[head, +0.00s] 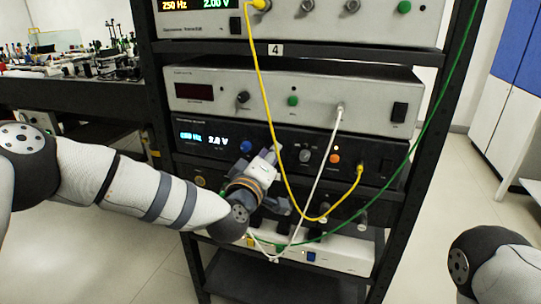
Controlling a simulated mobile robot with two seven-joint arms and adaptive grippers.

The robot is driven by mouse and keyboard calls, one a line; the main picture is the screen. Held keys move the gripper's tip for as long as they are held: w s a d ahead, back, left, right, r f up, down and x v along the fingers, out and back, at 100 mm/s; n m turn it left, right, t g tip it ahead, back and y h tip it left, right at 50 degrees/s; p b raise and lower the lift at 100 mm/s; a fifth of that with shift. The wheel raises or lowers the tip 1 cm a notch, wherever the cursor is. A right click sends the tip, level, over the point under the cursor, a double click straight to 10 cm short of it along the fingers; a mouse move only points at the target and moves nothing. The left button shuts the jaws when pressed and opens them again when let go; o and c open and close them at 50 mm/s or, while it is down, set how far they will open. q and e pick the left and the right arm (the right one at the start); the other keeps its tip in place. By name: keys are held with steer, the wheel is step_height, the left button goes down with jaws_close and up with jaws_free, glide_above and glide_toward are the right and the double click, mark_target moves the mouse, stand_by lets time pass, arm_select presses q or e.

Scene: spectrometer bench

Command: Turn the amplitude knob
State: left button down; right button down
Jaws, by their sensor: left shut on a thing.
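A black generator unit (215,152) sits in the rack. Its lit display (204,138) shows a frequency in blue-green and "2.0 V" in white. A blue knob (246,147), a grey knob (305,156) and an orange knob (335,158) show on its front. My left gripper (270,155) is at this panel, between the blue and grey knobs, shut on a knob that its fingers mostly hide. I cannot read the labels to tell which knob is the amplitude one. My right gripper is out of view; only part of my right arm shows at lower right.
A yellow cable (258,75) hangs just right of my left gripper, plugged in at the unit's right side. White (322,170) and green (432,120) cables cross nearby. A grey unit (315,98) sits above, a white power strip (345,252) below. Rack posts flank both sides.

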arm_select(q)
steer(key=shift+f, duration=0.1)
steer(key=c, duration=1.5)
jaws_free()
steer(key=shift+o, duration=0.2)
steer(key=shift+s, duration=0.15)
